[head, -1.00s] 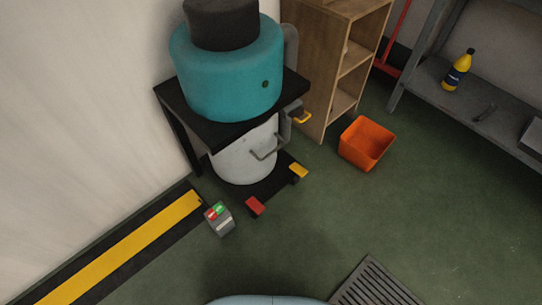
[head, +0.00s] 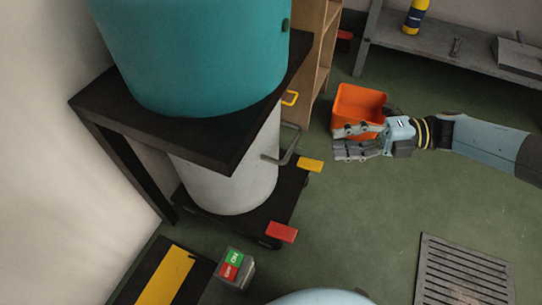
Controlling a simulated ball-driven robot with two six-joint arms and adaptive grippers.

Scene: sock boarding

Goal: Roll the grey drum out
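The grey drum (head: 235,182) stands upright under a black stand (head: 190,142), which hides its top. The drum rests on a low black wheeled base (head: 282,208) with a red pedal (head: 281,232) and a yellow pedal (head: 310,165). A grey bar handle (head: 288,150) sticks out at the drum's right side. My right gripper (head: 336,142) is to the right of the handle, apart from it, with its fingers pointing left. The fingers look parted, with nothing between them. My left gripper is not in view.
A teal vessel (head: 190,50) sits on the stand. An orange bin (head: 358,103) is behind my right gripper. A small box with green and red labels (head: 236,268) stands in front left. A floor grate (head: 463,272) lies right.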

